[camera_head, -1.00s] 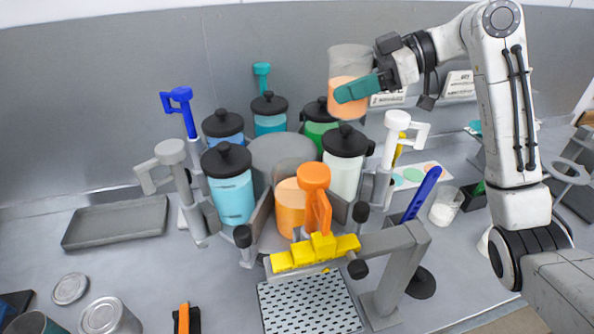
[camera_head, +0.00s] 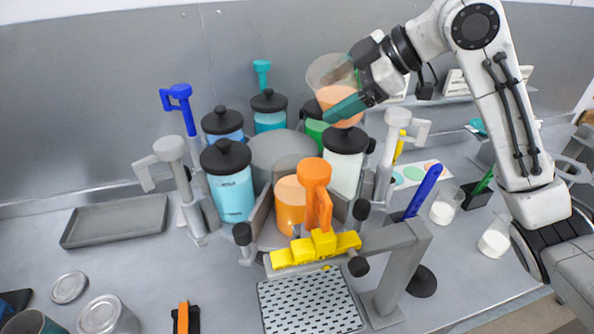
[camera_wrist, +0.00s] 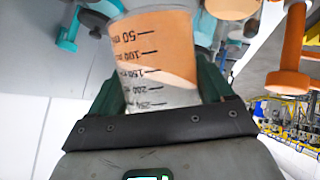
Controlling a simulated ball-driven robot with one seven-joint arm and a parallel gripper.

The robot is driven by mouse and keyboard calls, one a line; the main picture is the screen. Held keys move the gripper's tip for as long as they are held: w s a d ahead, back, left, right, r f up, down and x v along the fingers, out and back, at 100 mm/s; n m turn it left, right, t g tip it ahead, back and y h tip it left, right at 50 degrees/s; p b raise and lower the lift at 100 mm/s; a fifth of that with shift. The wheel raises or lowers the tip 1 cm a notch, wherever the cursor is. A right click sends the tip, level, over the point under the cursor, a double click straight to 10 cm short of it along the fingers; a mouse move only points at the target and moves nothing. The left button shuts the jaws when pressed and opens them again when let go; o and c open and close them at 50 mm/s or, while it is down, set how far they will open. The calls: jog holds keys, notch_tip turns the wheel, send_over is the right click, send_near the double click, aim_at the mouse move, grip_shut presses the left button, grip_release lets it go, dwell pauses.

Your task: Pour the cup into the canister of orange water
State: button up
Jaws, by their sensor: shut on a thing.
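My gripper (camera_head: 345,108) has green fingers shut on a clear cup (camera_head: 328,70) holding orange liquid. The cup is in the air, above and behind the white canister at the right, its mouth leaning to the upper left. In the wrist view the cup (camera_wrist: 155,55) sits between the fingers (camera_wrist: 160,98), with measuring marks and a slanted liquid surface. The canister of orange water (camera_head: 289,210) stands at the front of the carousel, below and left of the cup. Its upper part is clear, and no black lid shows on it. An orange handle (camera_head: 313,172) partly hides it.
Black-lidded canisters of light blue (camera_head: 232,195), white (camera_head: 343,175) and green (camera_head: 315,130) stand around the carousel. Grey posts with white handles (camera_head: 397,118) flank it. A yellow stepped block (camera_head: 315,248) is in front. A grey tray (camera_head: 115,221) lies left.

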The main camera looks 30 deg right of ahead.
jog(key=shift+s+a+f+h+b, duration=0.1)
jog(key=shift+a+f+h+b, duration=0.3)
jog(key=shift+h+b, duration=0.1)
jog(key=shift+r+n, duration=0.15)
jog(key=shift+n, duration=0.15)
jog(key=shift+t, duration=0.3)
jog(key=shift+a+f+n+h+b, duration=0.1)
jog(key=shift+f+n+h+b, duration=0.2)
jog(key=shift+h+b, duration=0.45)
jog(key=shift+s+r+n+t+h+b, duration=0.1)
jog(key=shift+r+n+t+h+b, duration=0.4)
jog(key=shift+r+h+b, duration=0.6)
dwell(2.4)
jog(key=shift+a+f+n+h+b, duration=0.15)
jog(key=shift+f+n+h+b, duration=0.45)
jog(key=shift+b, duration=0.65)
dwell(1.4)
